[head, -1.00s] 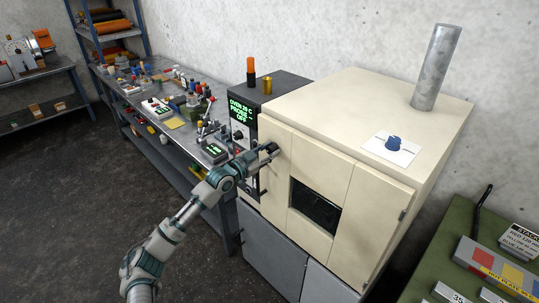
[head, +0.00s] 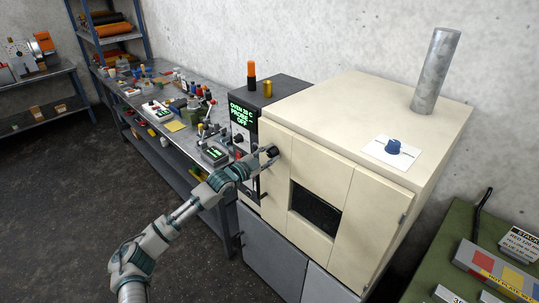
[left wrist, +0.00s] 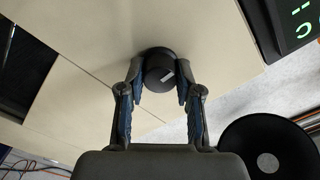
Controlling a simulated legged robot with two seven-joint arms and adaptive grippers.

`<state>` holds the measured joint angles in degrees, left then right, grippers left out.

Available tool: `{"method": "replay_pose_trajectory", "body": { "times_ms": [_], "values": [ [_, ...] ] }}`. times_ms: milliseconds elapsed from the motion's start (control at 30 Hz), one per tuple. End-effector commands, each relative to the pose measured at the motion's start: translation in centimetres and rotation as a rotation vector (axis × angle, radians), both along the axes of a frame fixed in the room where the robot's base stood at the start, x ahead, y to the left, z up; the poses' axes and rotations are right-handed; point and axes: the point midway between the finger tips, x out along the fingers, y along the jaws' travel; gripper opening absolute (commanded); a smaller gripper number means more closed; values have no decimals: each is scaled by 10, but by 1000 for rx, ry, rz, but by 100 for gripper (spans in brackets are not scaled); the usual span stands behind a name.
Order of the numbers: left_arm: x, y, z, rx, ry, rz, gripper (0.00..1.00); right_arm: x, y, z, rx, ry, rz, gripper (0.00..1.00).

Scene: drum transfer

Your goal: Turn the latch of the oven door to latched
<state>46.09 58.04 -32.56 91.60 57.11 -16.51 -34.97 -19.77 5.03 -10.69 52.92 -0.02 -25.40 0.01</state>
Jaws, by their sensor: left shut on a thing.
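The oven (head: 395,105) is a cream box with a dark window (head: 315,208) in its front; the door looks closed. The latch is a round black knob (head: 272,151) near the upper left of the front. It also shows in the left wrist view (left wrist: 158,62), with a short white mark on its face, tilted to the picture. My left gripper (head: 266,157) is at the knob. In the left wrist view its two fingers (left wrist: 160,86) are shut on the knob's sides. Whether the latch is engaged cannot be told. My right gripper is not in view.
A dark control panel (head: 244,118) with a green display stands left of the oven door. A cluttered workbench (head: 160,90) runs along the wall to the left. A green table (head: 450,245) with labelled blocks is at the right.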

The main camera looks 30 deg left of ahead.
Motion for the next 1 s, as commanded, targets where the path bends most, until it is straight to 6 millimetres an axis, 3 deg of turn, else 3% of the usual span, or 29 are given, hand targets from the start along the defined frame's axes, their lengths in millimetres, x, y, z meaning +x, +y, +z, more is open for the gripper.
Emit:
{"method": "replay_pose_trajectory", "body": {
  "times_ms": [33, 233, 267, 333, 367, 733, 1000],
  "values": [
    [0, 0, -7, 3, 13, 1, 0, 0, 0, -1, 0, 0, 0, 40],
    [0, 0, -7, 2, 14, 0, 0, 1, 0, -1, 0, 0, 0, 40],
    [0, 0, -7, 2, 14, 0, 39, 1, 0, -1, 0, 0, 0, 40],
    [0, 0, -7, 2, 13, 0, 56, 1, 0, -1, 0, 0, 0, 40],
    [0, 0, -6, 1, 11, 0, 59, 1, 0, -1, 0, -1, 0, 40],
    [-5, 1, -2, 1, 5, 1, 59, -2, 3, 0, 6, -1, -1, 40],
    [-50, 16, -5, 4, 8, 2, 59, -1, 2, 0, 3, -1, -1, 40]
  ]
}}
